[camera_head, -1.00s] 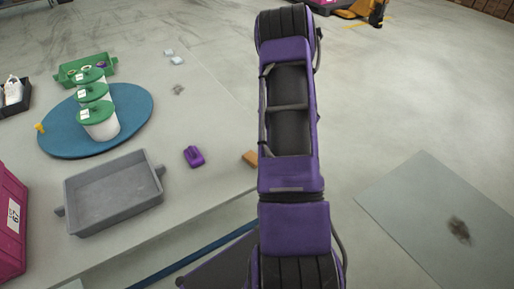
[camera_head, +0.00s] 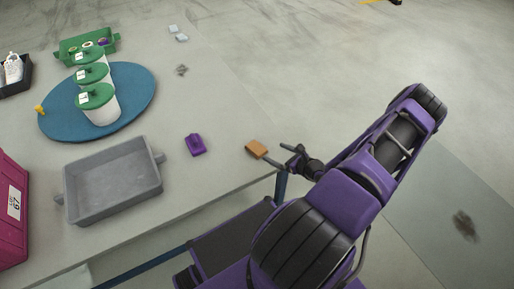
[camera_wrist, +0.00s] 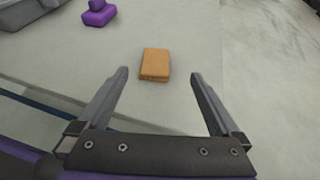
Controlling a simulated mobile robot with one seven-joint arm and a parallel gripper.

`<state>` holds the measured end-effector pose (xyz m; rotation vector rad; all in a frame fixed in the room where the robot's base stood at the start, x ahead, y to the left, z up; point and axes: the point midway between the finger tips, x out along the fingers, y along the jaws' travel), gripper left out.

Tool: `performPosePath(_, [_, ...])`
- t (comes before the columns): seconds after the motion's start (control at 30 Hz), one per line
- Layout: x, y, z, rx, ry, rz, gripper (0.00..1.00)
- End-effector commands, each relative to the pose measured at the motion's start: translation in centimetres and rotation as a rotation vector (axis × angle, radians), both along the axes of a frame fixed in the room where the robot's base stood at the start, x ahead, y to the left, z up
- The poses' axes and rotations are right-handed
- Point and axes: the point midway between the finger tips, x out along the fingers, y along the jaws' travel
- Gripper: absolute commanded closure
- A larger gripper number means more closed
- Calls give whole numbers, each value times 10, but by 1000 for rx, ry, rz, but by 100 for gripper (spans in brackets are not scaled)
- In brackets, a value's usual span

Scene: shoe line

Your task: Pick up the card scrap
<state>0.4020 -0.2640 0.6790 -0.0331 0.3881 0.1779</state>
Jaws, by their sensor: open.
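A small tan-brown block-like piece (camera_head: 256,148), which I take for the card scrap, lies flat near the right edge of the table (camera_head: 215,105). It also shows in the wrist view (camera_wrist: 155,64), between the lines of the two fingers and a little beyond them. My gripper (camera_head: 275,154) is open and empty, just to the right of the piece in the head view. The fingers do not appear to touch it, and nothing hides it.
A purple object (camera_head: 195,144) lies left of the piece. A grey tray (camera_head: 112,212) stands farther left. White tubs with green lids (camera_head: 97,104) stand on a blue round mat (camera_head: 138,88). A magenta crate (camera_head: 12,215) is at the left edge. Table around the piece is clear.

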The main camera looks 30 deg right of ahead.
Motion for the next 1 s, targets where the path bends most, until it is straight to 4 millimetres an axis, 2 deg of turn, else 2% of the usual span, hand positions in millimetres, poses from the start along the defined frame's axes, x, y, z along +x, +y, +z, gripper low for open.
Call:
performPosePath(0.2, [45,10,-20,-1,1,4,0])
performPosePath(0.33, [66,13,-29,-1,2,3,0])
performPosePath(0.63, [87,19,-38,-1,2,4,0])
performPosePath(0.9, [120,30,-53,-3,2,3,0])
performPosePath(1.0, [126,30,-55,-3,3,2,0])
